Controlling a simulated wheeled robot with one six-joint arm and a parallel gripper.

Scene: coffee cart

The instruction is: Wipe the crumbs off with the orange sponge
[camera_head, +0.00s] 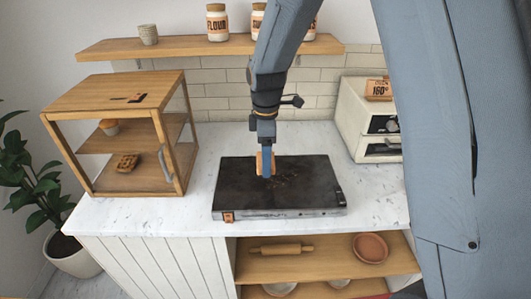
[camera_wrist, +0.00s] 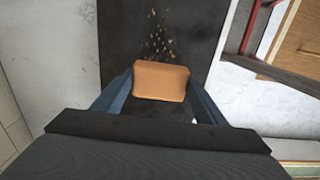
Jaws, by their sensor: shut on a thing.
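The orange sponge (camera_wrist: 160,82) is held between the two blue fingers of my gripper (camera_wrist: 158,95). In the head view my gripper (camera_head: 266,165) points down with the sponge (camera_head: 259,164) over the dark flat plate (camera_head: 235,190) on the counter. Crumbs (camera_wrist: 159,42) lie scattered on the plate just beyond the sponge in the wrist view. In the head view they are faint specks near the gripper. I cannot tell whether the sponge touches the plate.
A wooden cabinet with glass panels (camera_head: 113,87) stands on the left of the marble counter (camera_head: 140,212). A cream oven-like box (camera_head: 357,118) stands at the right. A wall shelf (camera_head: 185,47) with jars runs behind. The front left counter is clear.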

